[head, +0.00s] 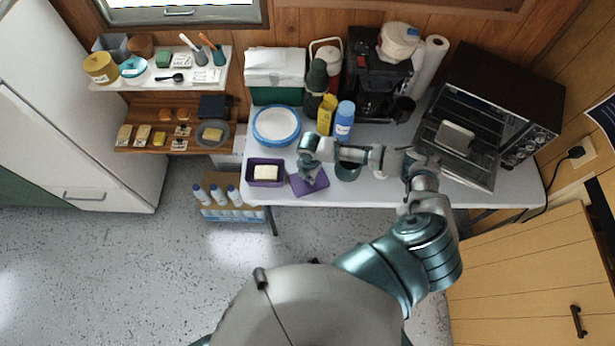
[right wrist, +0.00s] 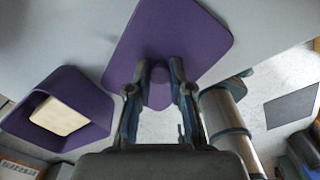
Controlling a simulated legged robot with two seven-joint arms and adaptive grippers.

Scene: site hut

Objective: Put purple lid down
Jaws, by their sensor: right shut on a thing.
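The purple lid (head: 311,184) is at the front edge of the white table, just right of the purple box. It fills the top middle of the right wrist view (right wrist: 178,40). My right gripper (head: 308,168) is over the lid. In the right wrist view its two fingers (right wrist: 160,90) are shut on the lid's round purple knob. Whether the lid touches the table I cannot tell. The open purple box (head: 253,183) holds a pale yellow block (head: 266,173) and also shows in the right wrist view (right wrist: 98,103). My left gripper is not in view.
A blue-rimmed plate (head: 276,125), a blue bottle (head: 344,121) and a yellow bottle (head: 326,114) stand behind the lid. An open toaster oven (head: 470,120) takes the table's right end.

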